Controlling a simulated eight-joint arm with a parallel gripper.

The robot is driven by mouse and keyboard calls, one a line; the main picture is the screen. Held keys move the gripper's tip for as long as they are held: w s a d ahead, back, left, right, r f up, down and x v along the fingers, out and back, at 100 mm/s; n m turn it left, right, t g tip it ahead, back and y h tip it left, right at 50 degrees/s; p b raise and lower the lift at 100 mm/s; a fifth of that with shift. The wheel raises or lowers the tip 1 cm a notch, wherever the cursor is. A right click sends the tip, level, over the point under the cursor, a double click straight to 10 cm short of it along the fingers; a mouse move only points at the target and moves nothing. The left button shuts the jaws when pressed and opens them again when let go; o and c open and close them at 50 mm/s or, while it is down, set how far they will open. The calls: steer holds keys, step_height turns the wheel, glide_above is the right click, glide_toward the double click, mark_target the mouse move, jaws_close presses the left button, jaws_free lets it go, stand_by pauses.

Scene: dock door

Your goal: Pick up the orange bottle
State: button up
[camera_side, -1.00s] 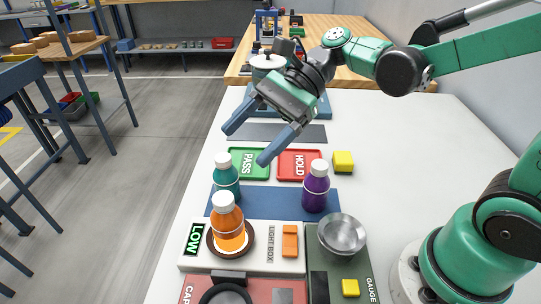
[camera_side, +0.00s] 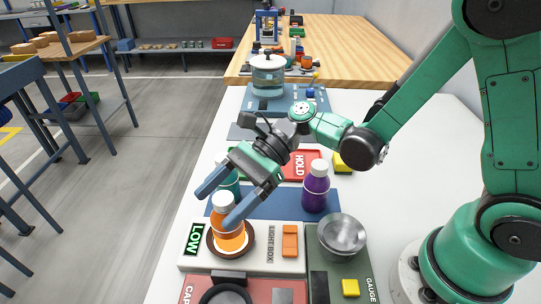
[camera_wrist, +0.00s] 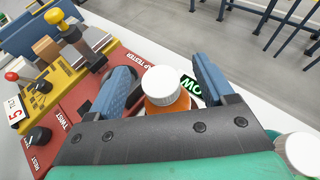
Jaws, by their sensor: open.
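The orange bottle (camera_side: 229,238) with a white cap stands upright on the lit round spot of the light box (camera_side: 268,262). My gripper (camera_side: 213,208) is open and empty, its two blue fingers reaching down toward the bottle; one finger partly covers it in the side view. In the wrist view, the orange bottle (camera_wrist: 172,104) shows between the open fingers of my gripper (camera_wrist: 166,85), with its white cap nearest the camera. I cannot tell whether either finger touches it.
A purple bottle (camera_side: 316,188) stands on the blue mat (camera_side: 272,206). A teal bottle (camera_side: 230,182) is mostly hidden behind my gripper. A metal bowl (camera_side: 342,236) sits to the right on the gauge panel (camera_side: 355,271). The red HOLD tray (camera_side: 308,163) lies behind.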

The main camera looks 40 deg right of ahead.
jaws_close()
stand_by(1.4)
